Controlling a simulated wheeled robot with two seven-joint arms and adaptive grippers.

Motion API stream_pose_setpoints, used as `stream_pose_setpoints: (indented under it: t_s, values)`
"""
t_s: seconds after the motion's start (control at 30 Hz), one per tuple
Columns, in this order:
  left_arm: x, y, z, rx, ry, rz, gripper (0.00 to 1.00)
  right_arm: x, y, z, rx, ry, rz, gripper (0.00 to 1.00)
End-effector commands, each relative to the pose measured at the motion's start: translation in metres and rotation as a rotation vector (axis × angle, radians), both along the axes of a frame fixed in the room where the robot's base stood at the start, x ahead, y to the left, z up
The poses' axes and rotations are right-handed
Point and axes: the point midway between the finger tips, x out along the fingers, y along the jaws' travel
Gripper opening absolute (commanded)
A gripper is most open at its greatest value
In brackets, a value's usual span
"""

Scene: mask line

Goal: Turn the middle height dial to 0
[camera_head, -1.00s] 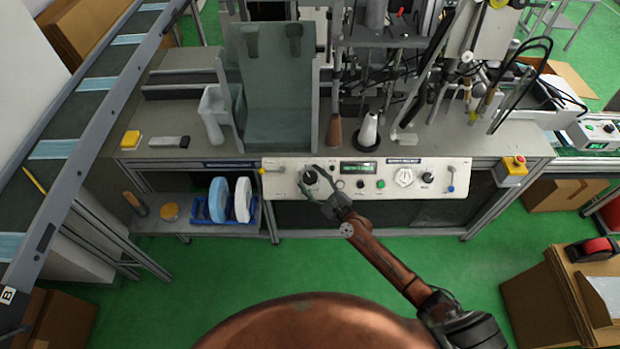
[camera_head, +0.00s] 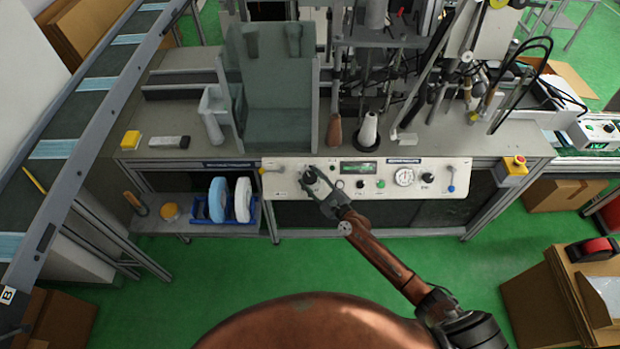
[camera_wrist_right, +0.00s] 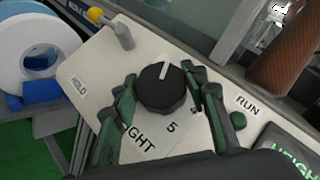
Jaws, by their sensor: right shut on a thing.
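The height dial (camera_wrist_right: 160,92) is a round black knob with a white pointer line on the white control panel (camera_head: 290,190). In the right wrist view its pointer is toward the top of the picture. A printed 5 (camera_wrist_right: 170,127) and a partly hidden label ending in "GHT" (camera_wrist_right: 138,141) lie below it. My right gripper (camera_head: 313,180) is at the dial, on the left part of the panel. Its fingers stand on both sides of the knob and are shut on it. Any other numbers around the dial are hidden or not readable. My left gripper is not in view.
A second black dial (camera_head: 428,177), a round gauge (camera_head: 404,177), a green button (camera_head: 381,184) and a lit display (camera_head: 358,168) are further right on the panel. A yellow-tipped lever (camera_head: 271,170) is left of the gripper. Green floor (camera_head: 240,285) in front is clear.

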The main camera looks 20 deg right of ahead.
Motion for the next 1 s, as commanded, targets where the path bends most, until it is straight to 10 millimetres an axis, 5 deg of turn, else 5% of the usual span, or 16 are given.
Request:
stream_pose_setpoints:
  t_s: [0.47, 1.0]
  values:
    - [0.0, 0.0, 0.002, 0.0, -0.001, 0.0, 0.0, 0.0, -0.001, 0.001, -0.096, 0.026, 0.08, 0.16]
    - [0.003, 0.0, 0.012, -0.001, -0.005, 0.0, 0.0, 0.001, -0.002, 0.004, -0.456, 0.128, 0.391, 0.16]
